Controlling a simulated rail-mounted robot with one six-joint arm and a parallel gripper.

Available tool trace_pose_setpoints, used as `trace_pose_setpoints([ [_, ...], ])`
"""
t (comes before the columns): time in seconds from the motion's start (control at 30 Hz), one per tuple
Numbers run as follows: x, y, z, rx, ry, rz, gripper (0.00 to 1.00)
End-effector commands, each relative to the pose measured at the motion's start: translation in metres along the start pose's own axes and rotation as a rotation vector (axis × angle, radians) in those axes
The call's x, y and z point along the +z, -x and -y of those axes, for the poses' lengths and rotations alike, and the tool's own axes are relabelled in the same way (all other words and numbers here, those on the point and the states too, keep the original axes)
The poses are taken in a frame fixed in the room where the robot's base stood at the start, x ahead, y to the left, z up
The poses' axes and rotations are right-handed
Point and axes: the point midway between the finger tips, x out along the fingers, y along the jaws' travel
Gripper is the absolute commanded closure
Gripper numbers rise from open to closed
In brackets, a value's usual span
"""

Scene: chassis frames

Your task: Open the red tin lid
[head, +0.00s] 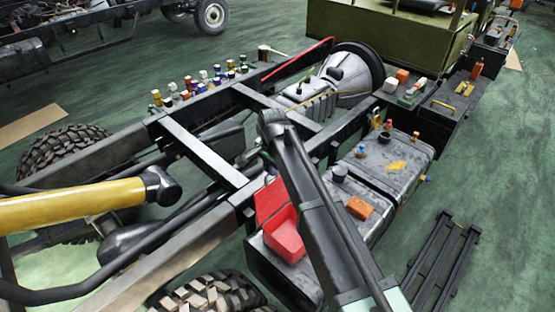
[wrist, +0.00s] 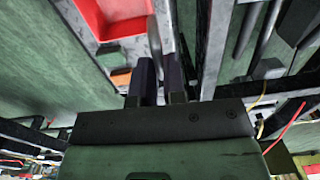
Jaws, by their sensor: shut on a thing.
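The red tin (head: 286,240) sits on the dark tank beside the chassis rail. Its red lid (head: 270,198) stands raised at the far side of the tin in the head view. My arm crosses in front of them, and my gripper is mostly hidden there. The exact contact is hard to see.
Several small coloured bottles (head: 200,85) line the far rail. A black rack (head: 440,262) lies on the green floor at right.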

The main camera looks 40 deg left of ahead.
Motion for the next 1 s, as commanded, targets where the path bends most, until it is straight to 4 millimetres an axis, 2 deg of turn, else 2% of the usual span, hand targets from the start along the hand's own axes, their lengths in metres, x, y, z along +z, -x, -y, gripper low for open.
trace_pose_setpoints([
  [0.27,-0.002,0.000,-0.002,0.001,-0.002,-0.003,1.00],
  [0.3,-0.002,0.000,-0.002,0.001,-0.002,-0.003,0.84],
  [0.43,-0.002,0.000,-0.002,0.001,-0.002,-0.003,0.64],
  [0.47,-0.002,0.000,-0.002,0.001,-0.002,-0.003,0.63],
  [0.77,-0.002,0.004,-0.002,0.001,-0.002,-0.003,0.63],
  [0.87,-0.002,0.016,-0.002,0.001,-0.002,-0.003,0.63],
  [1.0,-0.002,0.047,-0.002,0.001,-0.002,-0.003,0.63],
])
